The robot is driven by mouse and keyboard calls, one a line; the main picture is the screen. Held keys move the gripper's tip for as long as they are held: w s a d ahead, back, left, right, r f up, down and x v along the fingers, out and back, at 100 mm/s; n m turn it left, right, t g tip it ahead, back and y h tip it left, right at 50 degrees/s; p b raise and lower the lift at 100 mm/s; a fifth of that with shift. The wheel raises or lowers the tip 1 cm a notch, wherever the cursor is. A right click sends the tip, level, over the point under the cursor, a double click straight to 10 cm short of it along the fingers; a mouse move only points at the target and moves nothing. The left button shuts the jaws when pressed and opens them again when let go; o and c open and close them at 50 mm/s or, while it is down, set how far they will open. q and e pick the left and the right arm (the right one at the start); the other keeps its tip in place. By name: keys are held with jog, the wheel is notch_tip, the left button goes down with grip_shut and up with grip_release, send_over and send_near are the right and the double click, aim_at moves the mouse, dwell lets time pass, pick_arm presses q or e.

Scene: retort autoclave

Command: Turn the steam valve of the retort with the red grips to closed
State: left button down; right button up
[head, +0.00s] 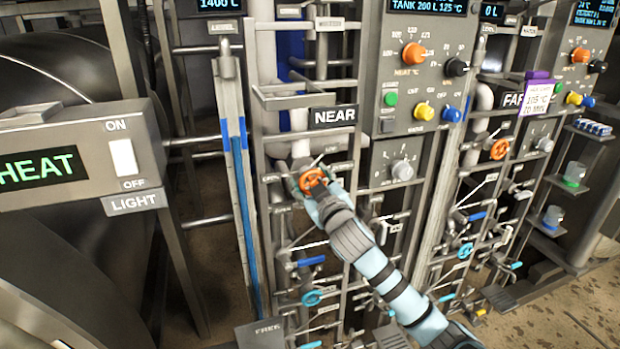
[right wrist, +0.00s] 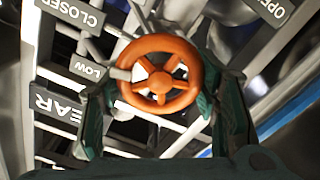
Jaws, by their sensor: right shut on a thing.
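An orange handwheel (head: 313,177) sits on the pipework below the NEAR sign (head: 334,116). My right gripper (head: 308,184) is at this wheel and shut on it. In the right wrist view the orange handwheel (right wrist: 161,76) lies between the two dark green fingers of my right gripper (right wrist: 162,98), one on each side of the rim. CLOSED (right wrist: 76,12) and OPEN (right wrist: 270,10) plates show above the wheel, and a LOW plate (right wrist: 88,69) to its left. I cannot make out red grips on either retort. My left gripper is not in view.
A second orange handwheel (head: 499,149) is on the FAR column at right. Blue handwheels (head: 312,298) sit lower down. A HEAT box (head: 90,155) with a light switch stands at left. Pipes and brackets crowd my right gripper. Brown floor shows at lower right.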

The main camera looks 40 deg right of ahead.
jog(key=shift+d+f+m, duration=0.1)
jog(key=shift+m, duration=1.2)
jog(key=o, duration=1.2)
jog(key=shift+s, duration=0.1)
jog(key=v, duration=1.2)
